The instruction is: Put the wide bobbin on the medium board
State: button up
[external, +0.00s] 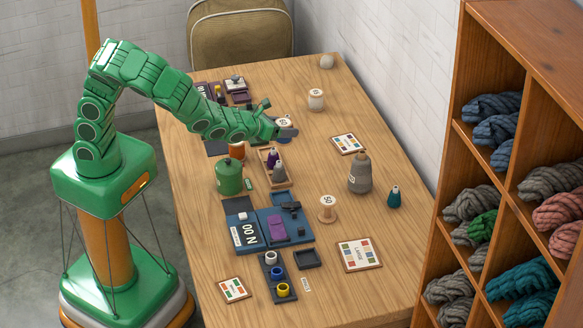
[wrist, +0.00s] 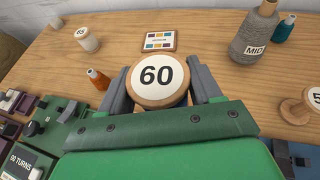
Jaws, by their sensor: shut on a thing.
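My gripper (external: 287,131) is shut on a wooden bobbin with a wide round white top marked 60 (wrist: 157,77). In the wrist view the bobbin sits between both fingers with its top facing the camera. In the external view its white top (external: 284,122) shows beside the fingers; its underside is mostly hidden, so I cannot tell how high it is held. The medium board (external: 347,143), a small wood-edged card with coloured squares, lies flat and empty on the table to the right of my gripper. It is straight beyond the bobbin in the wrist view (wrist: 159,40).
Another bobbin (external: 316,100) stands beyond my gripper, and one (external: 327,209) stands nearer the front. A grey cone (external: 360,172) and teal cone (external: 394,197) stand right. A small orange cone (wrist: 98,79) is left of the fingers. The large board (external: 359,255) lies in front.

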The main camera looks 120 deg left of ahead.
jog(key=shift+s+r, duration=0.1)
jog(key=shift+s, duration=0.1)
jog(key=w+a+m+t, duration=0.1)
jog(key=a, duration=1.4)
send_over(348, 143)
jog(key=shift+h, duration=0.4)
jog(key=f, duration=0.8)
jog(key=shift+s+f, duration=0.25)
jog(key=shift+w+a+f, duration=0.1)
jog(key=shift+w+f, duration=0.05)
jog(key=shift+f, duration=0.2)
jog(key=shift+f+t, duration=0.3)
jog(key=shift+f, duration=1.15)
jog(key=o, duration=1)
jog(key=shift+f, duration=0.15)
jog(key=shift+o, duration=0.2)
